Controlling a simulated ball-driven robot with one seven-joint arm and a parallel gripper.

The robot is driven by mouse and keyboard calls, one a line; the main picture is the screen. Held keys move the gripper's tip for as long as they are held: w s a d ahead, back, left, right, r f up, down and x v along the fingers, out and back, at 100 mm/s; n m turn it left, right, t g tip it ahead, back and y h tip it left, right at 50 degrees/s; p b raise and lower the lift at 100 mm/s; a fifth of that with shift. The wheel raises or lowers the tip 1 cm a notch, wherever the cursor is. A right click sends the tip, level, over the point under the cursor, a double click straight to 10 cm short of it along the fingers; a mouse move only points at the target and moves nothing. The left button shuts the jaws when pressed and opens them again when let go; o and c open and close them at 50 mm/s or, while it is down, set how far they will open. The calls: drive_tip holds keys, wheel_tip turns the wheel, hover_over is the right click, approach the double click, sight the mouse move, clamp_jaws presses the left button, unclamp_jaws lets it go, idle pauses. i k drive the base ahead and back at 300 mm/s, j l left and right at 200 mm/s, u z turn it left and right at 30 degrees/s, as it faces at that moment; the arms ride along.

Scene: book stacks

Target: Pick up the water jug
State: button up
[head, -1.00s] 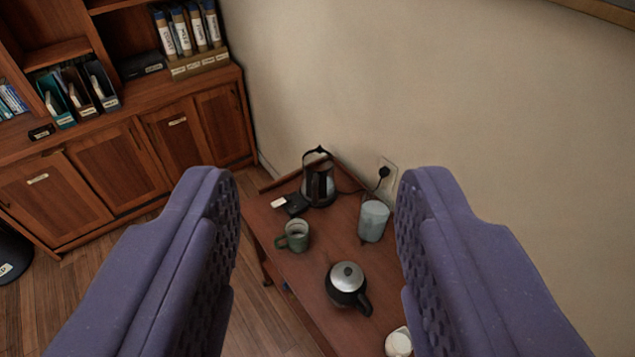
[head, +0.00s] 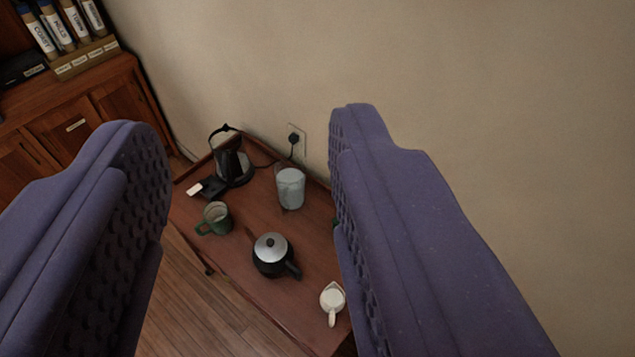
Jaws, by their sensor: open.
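A pale, see-through bluish cylinder (head: 290,188), which looks like the water jug, stands upright on a small reddish-brown wooden table (head: 225,265) near the wall. I cannot make out a handle clearly. My gripper (head: 243,118) is open and empty, with one purple padded finger on each side of the picture. The jug shows in the gap between the fingers, closer to the right one, well beyond and below them. Nothing touches it.
A plug (head: 293,138) sits in the wall. Wooden cabinets (head: 80,125) are at left.

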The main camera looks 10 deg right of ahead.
sight(288, 173)
drive_tip(key=i+j+z, duration=0.1)
drive_tip(key=z, duration=0.3)
drive_tip(key=i+j+z, duration=0.1)
drive_tip(key=z, duration=0.3)
drive_tip(key=i+j+z, duration=0.15)
drive_tip(key=j, duration=0.3)
drive_tip(key=i+j+z, duration=0.15)
drive_tip(key=j, duration=0.35)
drive_tip(key=i+j+z, duration=0.15)
drive_tip(key=j, duration=0.3)
drive_tip(key=i+j+z, duration=0.15)
drive_tip(key=j, duration=0.35)
drive_tip(key=i+j, duration=0.1)
drive_tip(key=j, duration=0.5)
drive_tip(key=i+j, duration=0.1)
drive_tip(key=j, duration=0.5)
drive_tip(key=i+j, duration=0.1)
drive_tip(key=j, duration=0.5)
